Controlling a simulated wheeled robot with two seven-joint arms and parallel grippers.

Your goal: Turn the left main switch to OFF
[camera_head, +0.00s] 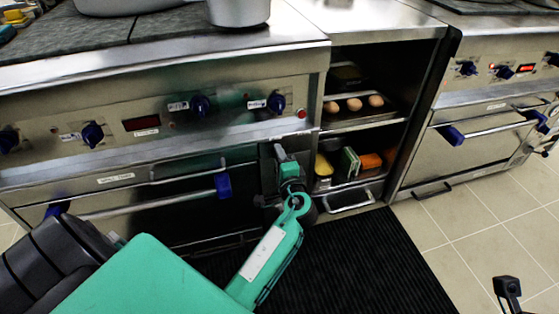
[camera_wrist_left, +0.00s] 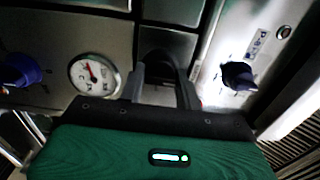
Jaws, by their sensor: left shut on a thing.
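My left gripper (camera_head: 279,153) is in front of the narrow dark panel between the oven front and the open shelf, below the rightmost blue knob. In the left wrist view its two fingers (camera_wrist_left: 166,92) are closed around a dark knob-like part (camera_wrist_left: 160,62) on a dark plate, which I take for the left main switch. The fingers and shadow hide most of it, so its turned position cannot be read. In the head view the gripper covers it.
A round gauge (camera_wrist_left: 95,74) and dark blue knobs flank the fingers in the wrist view. An oven handle (camera_head: 150,195) runs left of my gripper. The shelf holds eggs (camera_head: 354,104) and food containers. A black mat (camera_head: 370,260) covers the floor.

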